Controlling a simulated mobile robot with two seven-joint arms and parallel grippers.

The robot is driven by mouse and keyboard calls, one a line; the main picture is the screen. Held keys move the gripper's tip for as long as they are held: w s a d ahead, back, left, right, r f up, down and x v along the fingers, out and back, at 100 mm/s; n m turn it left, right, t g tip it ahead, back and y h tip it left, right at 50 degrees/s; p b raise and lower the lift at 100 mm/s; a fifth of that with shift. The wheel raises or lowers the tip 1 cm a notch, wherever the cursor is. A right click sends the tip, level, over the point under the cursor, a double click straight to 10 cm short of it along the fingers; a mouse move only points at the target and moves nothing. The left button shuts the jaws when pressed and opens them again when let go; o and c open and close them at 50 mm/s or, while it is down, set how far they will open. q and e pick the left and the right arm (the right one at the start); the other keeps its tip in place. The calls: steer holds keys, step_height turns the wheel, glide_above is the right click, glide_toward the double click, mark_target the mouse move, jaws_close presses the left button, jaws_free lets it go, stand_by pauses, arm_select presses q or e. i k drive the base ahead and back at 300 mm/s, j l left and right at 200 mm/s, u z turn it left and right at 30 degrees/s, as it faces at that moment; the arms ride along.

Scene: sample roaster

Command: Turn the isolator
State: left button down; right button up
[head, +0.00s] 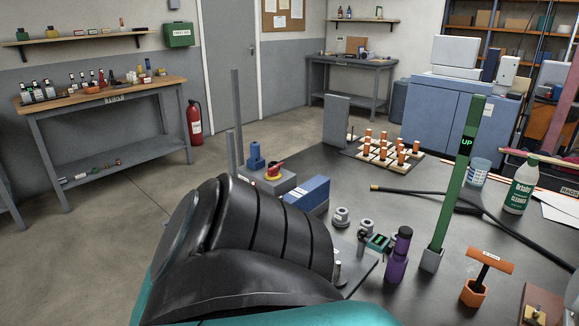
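The isolator (274,170) is a red rotary knob on a yellow plate, on top of a grey box (268,184) at the left part of the dark table. It is small in the head view, and its exact setting is hard to read. A large black and teal link of my own arm fills the lower middle of the picture. It hides the table in front of the isolator and the lower part of the grey box. Neither gripper shows in this view.
Beside the isolator are a blue fitting (256,158) and a blue box (307,194). A board with orange-topped pegs (382,153) lies behind.

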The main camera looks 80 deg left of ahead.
mark_target(273, 171)
steer(key=u, duration=2.7)
steer(key=i+j+u, duration=0.6)
steer(key=u, duration=0.25)
steer(key=i+j+u, duration=0.15)
steer(key=i+u, duration=0.25)
steer(key=i+j+z, duration=0.15)
steer(key=i, duration=0.35)
steer(key=i+j+z, duration=0.15)
steer(key=i, duration=0.35)
steer(key=j, duration=0.1)
